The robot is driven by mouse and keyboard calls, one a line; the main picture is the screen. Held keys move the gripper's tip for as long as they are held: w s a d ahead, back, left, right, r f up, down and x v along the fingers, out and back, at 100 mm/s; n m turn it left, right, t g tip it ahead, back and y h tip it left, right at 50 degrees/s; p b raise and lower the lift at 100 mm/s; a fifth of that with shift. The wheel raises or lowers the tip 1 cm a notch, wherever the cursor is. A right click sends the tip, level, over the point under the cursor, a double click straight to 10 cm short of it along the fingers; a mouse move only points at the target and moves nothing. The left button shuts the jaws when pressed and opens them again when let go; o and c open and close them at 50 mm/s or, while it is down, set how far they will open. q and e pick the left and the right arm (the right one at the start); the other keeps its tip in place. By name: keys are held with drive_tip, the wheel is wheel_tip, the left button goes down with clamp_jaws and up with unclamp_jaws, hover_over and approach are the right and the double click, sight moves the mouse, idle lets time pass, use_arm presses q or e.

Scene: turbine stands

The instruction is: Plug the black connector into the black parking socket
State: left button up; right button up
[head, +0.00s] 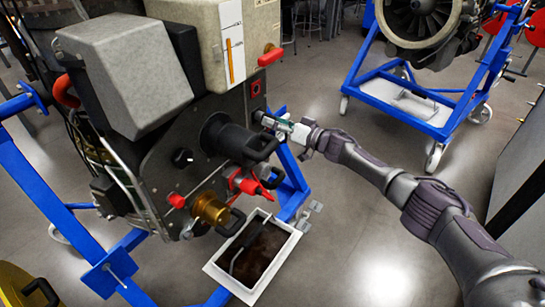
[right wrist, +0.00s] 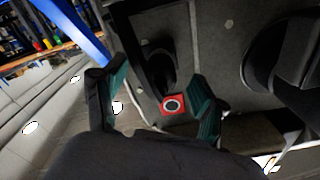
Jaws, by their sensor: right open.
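A large round black connector (head: 228,135) with a black loop handle (head: 263,147) sits against the dark panel of the turbine unit. I cannot tell it apart from any socket behind it. My right gripper (head: 268,121) is at the panel's right edge, just right of and above that handle. In the right wrist view its two teal-padded fingers (right wrist: 160,95) are spread, with nothing held. A dark rounded part (right wrist: 160,58) and a red square with a ring (right wrist: 172,105) show between them. The large black connector (right wrist: 262,62) is right of the fingers. My left gripper is out of view.
A red connector (head: 248,184) and a brass connector (head: 210,209) with a black handle sit lower on the panel. A white tray (head: 225,278) with dark contents lies below. Blue stand beams (head: 45,185) flank the unit. Open floor (head: 350,235) lies to the right.

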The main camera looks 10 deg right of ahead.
drive_tip(key=p+v, duration=0.4)
drive_tip(key=v, duration=0.2)
idle(0.3)
idle(0.3)
